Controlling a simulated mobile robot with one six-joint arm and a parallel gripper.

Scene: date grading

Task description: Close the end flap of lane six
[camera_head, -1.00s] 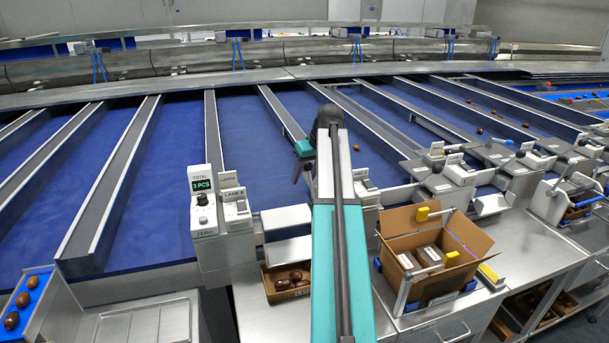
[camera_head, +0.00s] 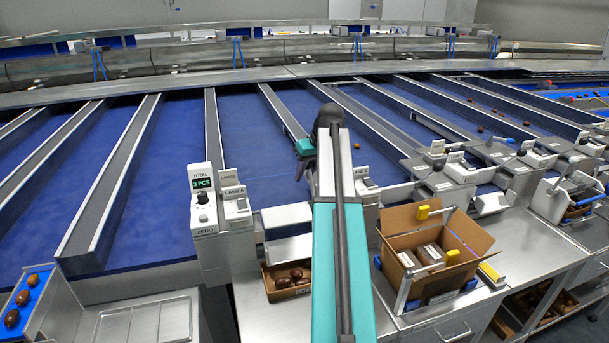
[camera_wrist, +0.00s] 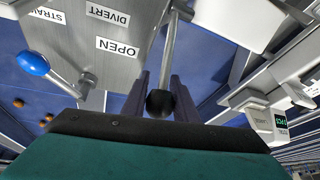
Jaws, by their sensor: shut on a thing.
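My gripper (camera_wrist: 160,95) is shut on a black ball knob (camera_wrist: 160,104) at the end of a metal lever rod (camera_wrist: 169,55). The rod runs up in the wrist view beside a grey plate (camera_wrist: 88,60) with labels reading OPEN and DIVERT and a partly cut-off one. In the head view my gripper (camera_head: 308,168) is mostly hidden behind my own arm. A post labelled LANE 6 (camera_head: 236,206) stands left of my arm. A pale plate (camera_head: 286,216) lies beside it; I cannot tell whether it is the end flap.
A counter (camera_head: 204,198) reads 3 PCS. A cardboard tray (camera_head: 268,293) with brown dates sits below the pale plate. An open carton (camera_head: 403,247) stands right of my arm. Another lever with a blue knob (camera_wrist: 33,62) is near my gripper in the wrist view.

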